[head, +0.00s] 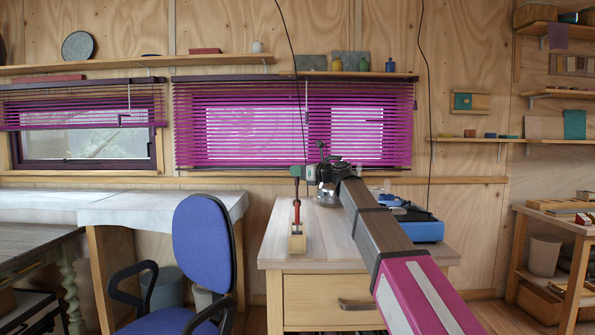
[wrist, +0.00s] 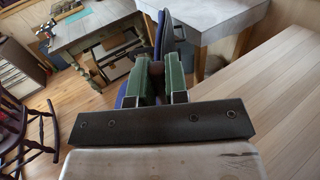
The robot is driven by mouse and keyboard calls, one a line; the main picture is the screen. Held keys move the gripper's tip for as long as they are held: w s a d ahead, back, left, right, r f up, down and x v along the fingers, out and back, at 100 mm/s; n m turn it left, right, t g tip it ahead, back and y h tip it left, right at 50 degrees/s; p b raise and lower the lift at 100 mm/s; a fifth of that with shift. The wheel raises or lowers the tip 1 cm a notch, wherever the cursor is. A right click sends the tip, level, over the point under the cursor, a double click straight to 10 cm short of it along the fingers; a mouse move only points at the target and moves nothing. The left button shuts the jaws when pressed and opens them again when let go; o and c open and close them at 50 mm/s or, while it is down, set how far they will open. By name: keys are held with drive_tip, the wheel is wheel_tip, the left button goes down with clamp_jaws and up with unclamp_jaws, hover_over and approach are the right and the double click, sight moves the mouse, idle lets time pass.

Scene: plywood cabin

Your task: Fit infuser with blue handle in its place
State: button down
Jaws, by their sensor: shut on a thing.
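My gripper (head: 302,172) has green fingers and is over the left back of the wooden counter. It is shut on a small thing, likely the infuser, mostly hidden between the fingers. In the wrist view the gripper (wrist: 162,85) shows a dark brownish bit between its fingers; no blue handle can be made out on it. Just below the fingers in the head view is a slim red upright piece (head: 297,213), above a pale wooden block (head: 297,243) with a dark recess. I cannot tell whether the red piece touches the held thing or stands in the block.
The counter (head: 277,232) is mostly clear in front and left of the block. A blue box-like object (head: 424,230) sits at its right, partly behind my arm. A blue chair (head: 203,250) stands left of the counter. Magenta blinds (head: 240,125) hang behind.

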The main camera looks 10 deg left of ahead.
sight(297, 185)
drive_tip(key=shift+f, duration=5.7)
idle(0.6)
drive_tip(key=c, duration=1.5)
unclamp_jaws()
drive_tip(key=shift+o, duration=0.4)
drive_tip(key=o, duration=1)
drive_tip(key=shift+o, duration=0.2)
drive_tip(key=shift+s+d, duration=0.1)
drive_tip(key=shift+d, duration=0.05)
